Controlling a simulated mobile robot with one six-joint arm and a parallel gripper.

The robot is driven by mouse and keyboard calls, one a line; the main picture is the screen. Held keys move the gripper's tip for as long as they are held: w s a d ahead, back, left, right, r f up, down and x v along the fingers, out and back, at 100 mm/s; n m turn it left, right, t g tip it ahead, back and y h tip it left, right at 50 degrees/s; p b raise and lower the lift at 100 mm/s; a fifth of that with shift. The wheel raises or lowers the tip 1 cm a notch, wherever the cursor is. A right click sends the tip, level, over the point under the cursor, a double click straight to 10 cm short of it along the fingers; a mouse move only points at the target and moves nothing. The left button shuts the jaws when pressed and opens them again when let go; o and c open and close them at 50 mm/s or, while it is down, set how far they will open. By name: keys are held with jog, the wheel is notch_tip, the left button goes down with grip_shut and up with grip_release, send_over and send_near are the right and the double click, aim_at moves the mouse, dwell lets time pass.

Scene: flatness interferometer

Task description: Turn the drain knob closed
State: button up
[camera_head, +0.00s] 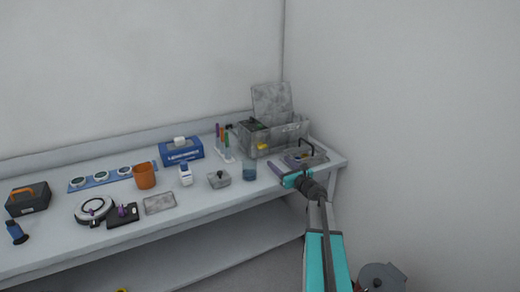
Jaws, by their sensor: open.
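My gripper (283,175) is at the right end of the bench, at its front edge, in front of a small tray (318,158) with a dark handle. It looks small, and I see nothing held between its fingers. Behind the tray stands a grey box-shaped apparatus (290,134) with a raised speckled lid (272,103) and a yellow part on its front. I cannot make out a drain knob for certain; it is too small or hidden by the gripper and tray.
A wall closes the right side.

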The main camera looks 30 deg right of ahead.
aim_at(262, 147)
jog(key=shift+w+r, duration=0.1)
jog(key=shift+w, duration=0.2)
jog(key=shift+w+p, duration=1.7)
jog(key=shift+w, duration=4.95)
jog(key=shift+c, duration=0.2)
jog(key=c, duration=1)
